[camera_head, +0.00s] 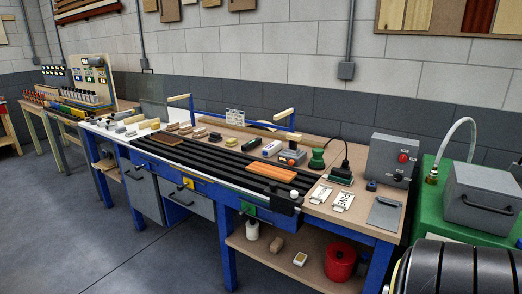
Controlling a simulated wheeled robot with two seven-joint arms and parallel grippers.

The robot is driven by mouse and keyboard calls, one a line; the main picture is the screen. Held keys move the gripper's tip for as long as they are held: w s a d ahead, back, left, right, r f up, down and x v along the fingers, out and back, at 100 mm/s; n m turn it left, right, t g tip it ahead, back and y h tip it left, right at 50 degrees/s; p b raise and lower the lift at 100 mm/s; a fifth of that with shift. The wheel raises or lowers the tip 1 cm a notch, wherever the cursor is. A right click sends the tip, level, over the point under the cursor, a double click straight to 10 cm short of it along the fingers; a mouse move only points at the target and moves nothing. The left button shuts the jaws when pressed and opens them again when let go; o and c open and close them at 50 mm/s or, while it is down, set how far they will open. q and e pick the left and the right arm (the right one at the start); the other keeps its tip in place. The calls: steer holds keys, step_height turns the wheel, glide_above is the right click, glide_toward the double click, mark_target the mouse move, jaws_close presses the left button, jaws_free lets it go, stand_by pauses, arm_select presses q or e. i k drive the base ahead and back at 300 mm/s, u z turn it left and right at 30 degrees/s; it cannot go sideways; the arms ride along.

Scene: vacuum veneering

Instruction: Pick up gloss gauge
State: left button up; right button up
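Neither of my grippers is in view. Several small devices stand behind the black slatted bed (225,158) on the long blue-framed workbench. A grey box-shaped device with orange on it (291,156) sits near the bed's back edge. A white and blue device (271,148) lies just left of it. I cannot tell for certain which of these is the gloss gauge; labels are too small to read. Nothing touches or covers either device from above.
A green knob-shaped tool (317,159), a dark green sander-like tool with a cord (341,174) and a grey control box (391,158) stand to the right. An orange-brown wood panel (270,172) lies on the bed. Floor in front (120,240) is clear.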

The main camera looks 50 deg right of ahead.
mark_target(275, 146)
steer(key=z, duration=0.05)
steer(key=i, duration=1.75)
steer(key=z, duration=1.1)
steer(key=i, duration=1.2)
steer(key=z, duration=1.3)
